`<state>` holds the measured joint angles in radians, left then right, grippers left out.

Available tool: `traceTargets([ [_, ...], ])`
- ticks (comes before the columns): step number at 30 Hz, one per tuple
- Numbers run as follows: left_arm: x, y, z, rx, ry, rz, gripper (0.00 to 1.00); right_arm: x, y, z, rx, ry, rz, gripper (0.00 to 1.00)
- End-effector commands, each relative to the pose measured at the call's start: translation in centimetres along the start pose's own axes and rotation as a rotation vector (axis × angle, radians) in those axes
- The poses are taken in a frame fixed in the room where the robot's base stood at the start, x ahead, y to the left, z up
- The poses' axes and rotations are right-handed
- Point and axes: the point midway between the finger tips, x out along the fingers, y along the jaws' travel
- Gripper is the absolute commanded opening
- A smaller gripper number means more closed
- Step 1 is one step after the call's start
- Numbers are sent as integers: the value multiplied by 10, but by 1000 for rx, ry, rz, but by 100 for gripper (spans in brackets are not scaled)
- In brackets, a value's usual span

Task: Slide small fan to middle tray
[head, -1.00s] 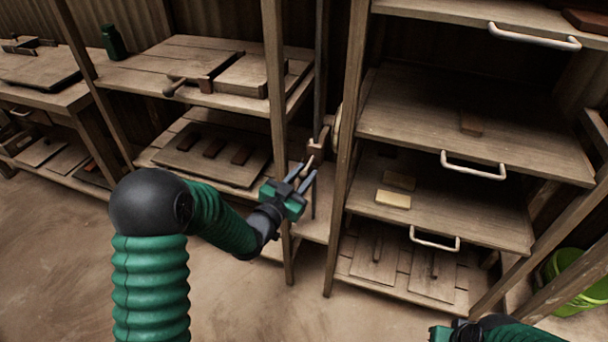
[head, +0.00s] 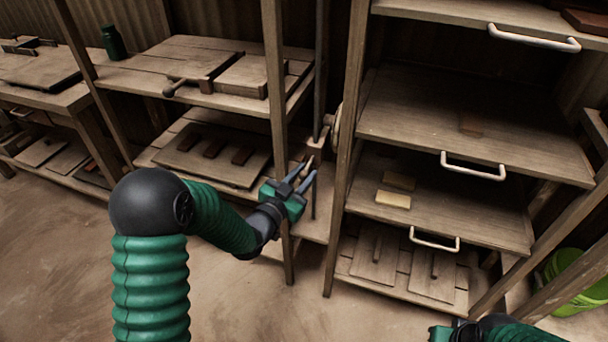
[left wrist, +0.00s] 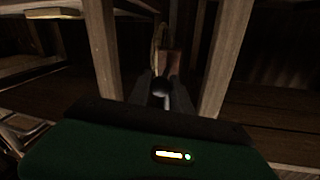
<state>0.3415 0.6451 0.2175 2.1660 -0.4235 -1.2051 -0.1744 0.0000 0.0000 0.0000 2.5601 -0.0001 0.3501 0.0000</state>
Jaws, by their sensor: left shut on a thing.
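My left gripper (head: 303,180) is shut on the dark round end of a handle (left wrist: 160,86), in front of the gap between two posts. Above the handle are a small wooden block (head: 327,124) and a pale disc (head: 336,119); they also show in the left wrist view. I cannot tell whether this disc is the small fan.
A top tray (head: 450,8) is above. An upright post (head: 347,170) stands just right of my left gripper. A workbench (head: 130,72) is at left. The floor in front is clear.

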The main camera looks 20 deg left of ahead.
Motion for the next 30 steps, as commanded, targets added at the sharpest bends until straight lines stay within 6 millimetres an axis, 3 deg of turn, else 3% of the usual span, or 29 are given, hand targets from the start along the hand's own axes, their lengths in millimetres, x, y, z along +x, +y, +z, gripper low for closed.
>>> traceTargets([
  [8,0,-12,-59,3,7,-3,0,-43,0,-10,0,0,0,0],
  [21,0,-38,-193,4,9,-3,0,-132,0,-31,0,0,0,0],
  [30,0,-48,-245,2,9,-2,0,-164,0,-39,0,0,0,0],
])
